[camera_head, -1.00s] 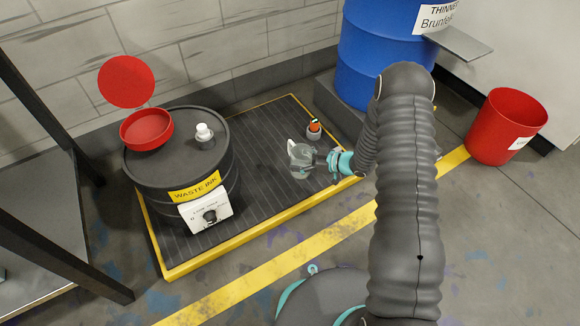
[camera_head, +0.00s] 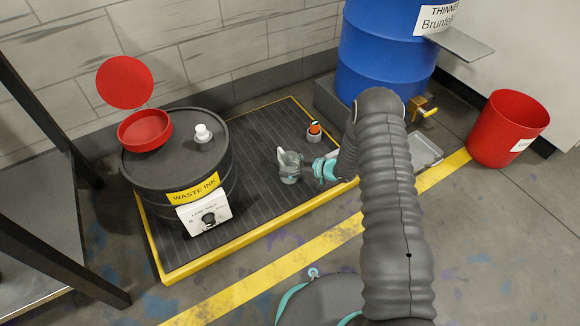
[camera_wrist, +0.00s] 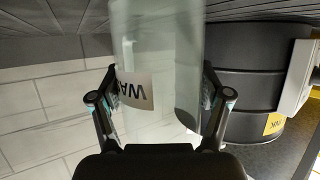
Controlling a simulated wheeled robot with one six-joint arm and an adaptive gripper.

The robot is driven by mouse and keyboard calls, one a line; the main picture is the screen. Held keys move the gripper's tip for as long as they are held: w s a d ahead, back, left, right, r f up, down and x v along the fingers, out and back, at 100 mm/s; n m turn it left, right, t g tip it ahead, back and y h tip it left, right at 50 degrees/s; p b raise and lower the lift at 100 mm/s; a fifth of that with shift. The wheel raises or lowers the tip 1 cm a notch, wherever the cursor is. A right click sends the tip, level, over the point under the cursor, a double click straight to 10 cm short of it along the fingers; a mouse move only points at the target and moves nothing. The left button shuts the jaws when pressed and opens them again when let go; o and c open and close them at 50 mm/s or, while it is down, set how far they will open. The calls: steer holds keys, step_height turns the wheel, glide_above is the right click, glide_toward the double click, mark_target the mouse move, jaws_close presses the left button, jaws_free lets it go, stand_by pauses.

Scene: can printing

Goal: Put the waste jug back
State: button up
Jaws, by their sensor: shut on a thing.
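The waste jug is a clear jug (camera_head: 290,174) over the black ribbed deck (camera_head: 262,197) of the yellow-edged platform, right of the waste ink drum (camera_head: 182,168). It looks about upright, with a pale handle or spout on its upper left. My gripper (camera_head: 309,168) is shut on its right side. In the wrist view the jug (camera_wrist: 160,45) appears upside down between the two fingers (camera_wrist: 160,95), with part of a white label reading "WA" showing. I cannot tell whether its base touches the deck.
A small orange-topped bottle (camera_head: 314,129) stands on the deck behind my gripper. The red funnel (camera_head: 146,129) on the drum has its lid open. A blue thinner drum (camera_head: 385,60) with a brass tap (camera_head: 424,110) and a red bin (camera_head: 506,130) stand at right. The deck's front is clear.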

steer(key=shift+f, duration=0.2)
steer(key=o, duration=1.4)
steer(key=shift+o, duration=0.2)
steer(key=shift+r, duration=0.15)
